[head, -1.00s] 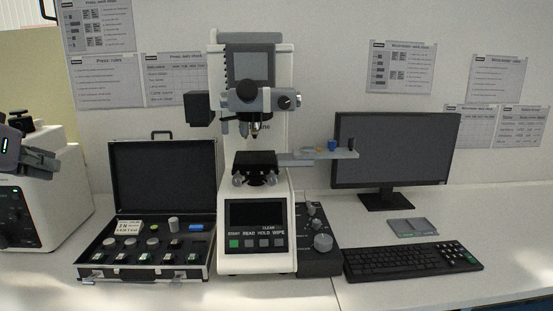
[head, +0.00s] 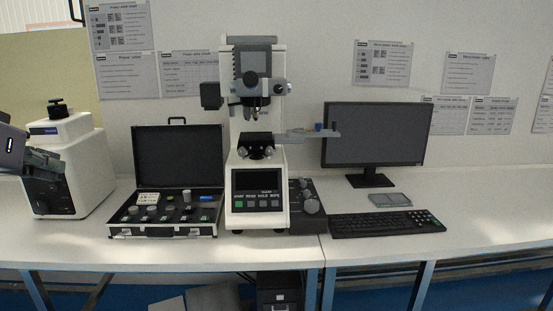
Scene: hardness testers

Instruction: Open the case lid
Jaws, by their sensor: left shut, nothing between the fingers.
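The black case stands on the bench left of the middle, with its lid (head: 179,156) raised upright at the back. Its open tray (head: 165,231) faces the front and holds several small round and square blocks, a white label card and a blue item. My left gripper (head: 62,166) is at the far left edge, in front of a white machine and well apart from the case. It is shut and empty. My right gripper is not in view.
A white hardness tester (head: 256,160) stands just right of the case. Further right are a monitor (head: 375,135), a keyboard (head: 388,223) and a small grey pad (head: 390,199). A white machine (head: 85,165) stands at the left. The bench front strip is clear.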

